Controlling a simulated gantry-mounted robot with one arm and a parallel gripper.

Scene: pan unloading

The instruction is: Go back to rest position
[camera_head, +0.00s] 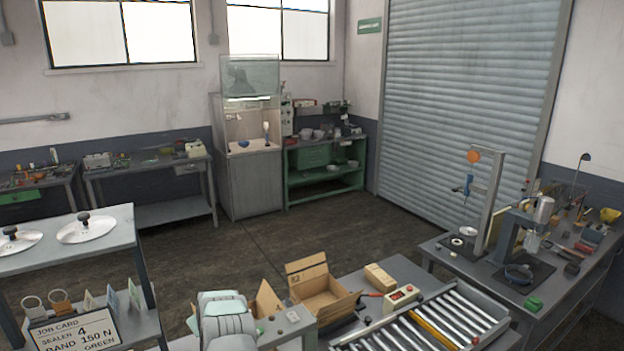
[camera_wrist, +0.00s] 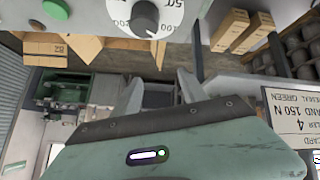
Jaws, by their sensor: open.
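My gripper (camera_wrist: 160,78) shows in the wrist view with its two pale fingers spread apart. Nothing is between the fingers. Its green housing fills the lower middle of that view. In the head view a pale green rounded part of my arm shows at the bottom centre, and the fingers are hidden there. In the wrist view, a panel with a dial (camera_wrist: 146,18) and a green button (camera_wrist: 56,9) lies beyond the fingertips, apart from them.
An open cardboard box (camera_head: 322,300) stands right of my arm, beside a roller conveyor (camera_head: 400,335). The job card (camera_head: 72,333) and two pan lids (camera_head: 86,229) are at left. A bench with a stand (camera_head: 490,200) is at right. Open floor lies behind.

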